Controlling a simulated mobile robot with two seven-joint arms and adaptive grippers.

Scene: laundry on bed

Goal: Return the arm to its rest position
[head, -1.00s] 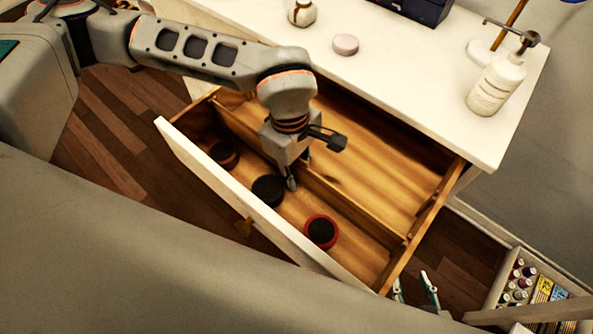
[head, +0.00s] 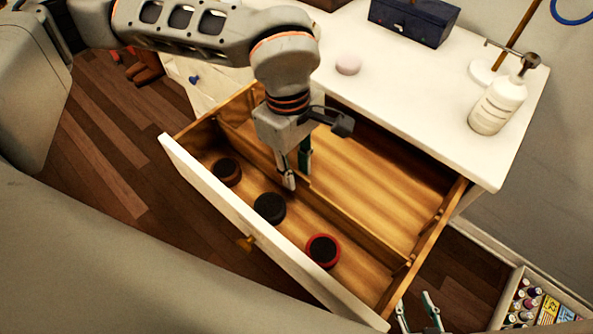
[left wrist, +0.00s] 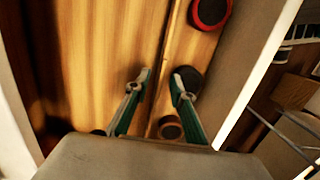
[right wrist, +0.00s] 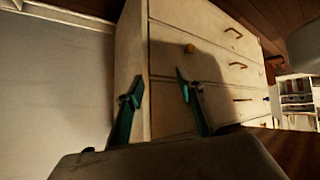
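My left gripper (head: 297,175) hangs fingers-down above the open drawer (head: 290,255), over its divider. In the left wrist view the left gripper (left wrist: 160,82) has its two fingers apart with nothing between them. Three dark round items lie in the drawer's front compartment: a brown-rimmed one (head: 227,172), a black one (head: 269,208) and a red-rimmed one (head: 323,250). My right gripper (head: 419,312) is low at the bottom edge of the head view. In the right wrist view the right gripper (right wrist: 155,85) is open and empty, facing the drawer fronts.
The white dresser top (head: 420,110) holds a pink round item (head: 347,64), a dark blue box (head: 415,20) and a pump bottle (head: 497,100). A crate of small bottles (head: 527,300) stands on the floor at lower right. The drawer's rear compartment (head: 375,185) looks empty.

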